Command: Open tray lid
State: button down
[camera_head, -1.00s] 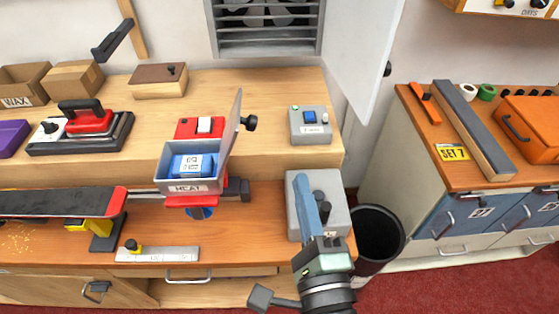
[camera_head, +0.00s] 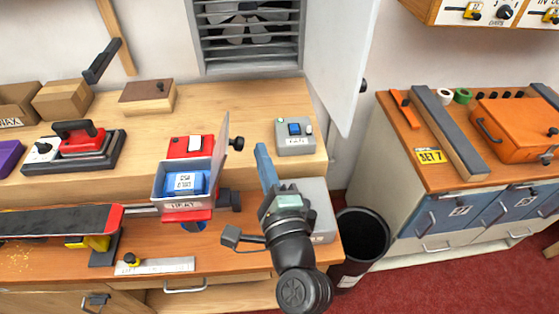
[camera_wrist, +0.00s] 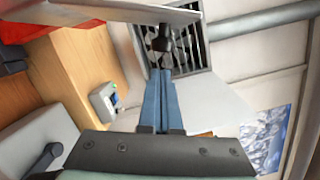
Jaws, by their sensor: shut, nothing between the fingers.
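The grey tray (camera_head: 183,203), labelled HEAT, sits on a red heater unit on the bench. Its lid (camera_head: 220,150) stands open on the right side, near upright and leaning slightly right, with a black knob (camera_head: 237,143) on its outer face. A blue labelled block (camera_head: 185,184) lies inside the tray. My gripper (camera_head: 262,150) is shut and empty, its blue fingers just right of the knob. In the wrist view, the fingertips (camera_wrist: 157,74) point at the knob (camera_wrist: 163,42), with the lid (camera_wrist: 110,11) across the top. I cannot tell whether they touch.
A grey switch box (camera_head: 296,136) stands right of the fingers on the raised shelf. A grey box (camera_head: 320,205) is partly hidden behind my arm. A white vent door (camera_head: 338,60) hangs open behind. A black bin (camera_head: 360,240) stands right of the bench.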

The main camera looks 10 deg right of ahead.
aim_at(241, 144)
jog(key=shift+a+r, duration=0.25)
jog(key=shift+a, duration=0.45)
jog(key=shift+p, duration=0.3)
jog(key=a+r+n+p, duration=0.1)
jog(key=r+n+p, duration=0.1)
jog(key=p, duration=0.1)
jog(key=shift+a+n+g, duration=0.4)
jog(key=shift+f, duration=0.1)
